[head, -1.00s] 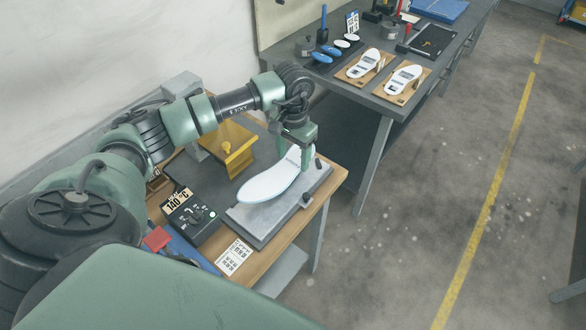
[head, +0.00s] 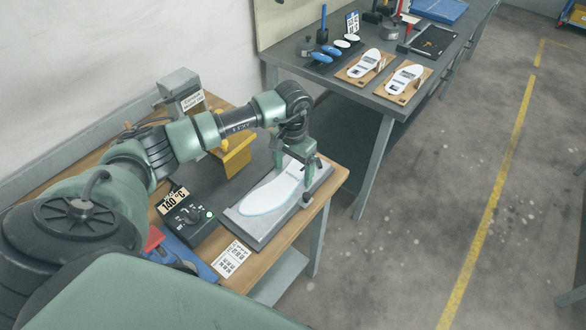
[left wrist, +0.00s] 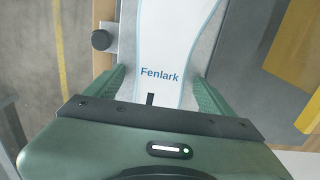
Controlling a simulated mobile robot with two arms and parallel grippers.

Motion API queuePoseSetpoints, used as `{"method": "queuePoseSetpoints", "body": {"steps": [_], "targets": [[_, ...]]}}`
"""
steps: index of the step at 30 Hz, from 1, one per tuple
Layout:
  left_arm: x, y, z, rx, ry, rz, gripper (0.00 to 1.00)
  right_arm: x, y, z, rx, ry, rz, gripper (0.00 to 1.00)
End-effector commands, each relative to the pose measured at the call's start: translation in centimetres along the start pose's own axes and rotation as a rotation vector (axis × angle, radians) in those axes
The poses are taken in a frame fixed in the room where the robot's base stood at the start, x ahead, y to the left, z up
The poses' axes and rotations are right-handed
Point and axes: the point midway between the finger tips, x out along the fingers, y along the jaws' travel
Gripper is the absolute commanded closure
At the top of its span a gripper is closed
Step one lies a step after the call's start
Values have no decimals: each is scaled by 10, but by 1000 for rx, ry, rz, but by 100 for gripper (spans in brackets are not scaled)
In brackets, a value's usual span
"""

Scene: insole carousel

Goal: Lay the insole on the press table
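The white insole (head: 268,195) lies flat on the grey press table (head: 238,224), which is a plate on the wooden bench. Its "Fenlark" end (left wrist: 160,75) shows in the left wrist view. My left gripper (head: 296,172) is at that far end of the insole, low over the plate. In the left wrist view the two green fingers (left wrist: 160,92) stand apart, one on each side of the insole, with a small gap to its edges. The gripper looks open. My right gripper is in neither view.
A control box (head: 188,218) with a 140 °C sign stands left of the plate, and a yellow bracket (head: 238,155) behind it. A second bench (head: 350,100) at the back holds two white sole forms on wooden boards.

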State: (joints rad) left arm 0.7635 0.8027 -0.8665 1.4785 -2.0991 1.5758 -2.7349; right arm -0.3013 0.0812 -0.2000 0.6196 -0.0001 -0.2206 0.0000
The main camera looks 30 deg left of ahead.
Motion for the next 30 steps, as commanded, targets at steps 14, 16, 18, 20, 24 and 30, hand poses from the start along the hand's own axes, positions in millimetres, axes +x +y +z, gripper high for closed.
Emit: {"method": "queuePoseSetpoints", "body": {"steps": [14,16,18,20,24,30], "targets": [[-22,-1,0,0,2,-1,17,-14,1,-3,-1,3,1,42],[-38,-1,-1,0,4,-1,17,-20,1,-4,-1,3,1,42],[-54,-1,-1,0,3,-1,17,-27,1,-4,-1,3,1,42],[-68,-1,-1,1,3,-2,17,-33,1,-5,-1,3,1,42],[-96,-1,-1,-1,2,-1,17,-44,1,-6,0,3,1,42],[-119,0,0,0,1,0,17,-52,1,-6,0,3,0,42]]}}
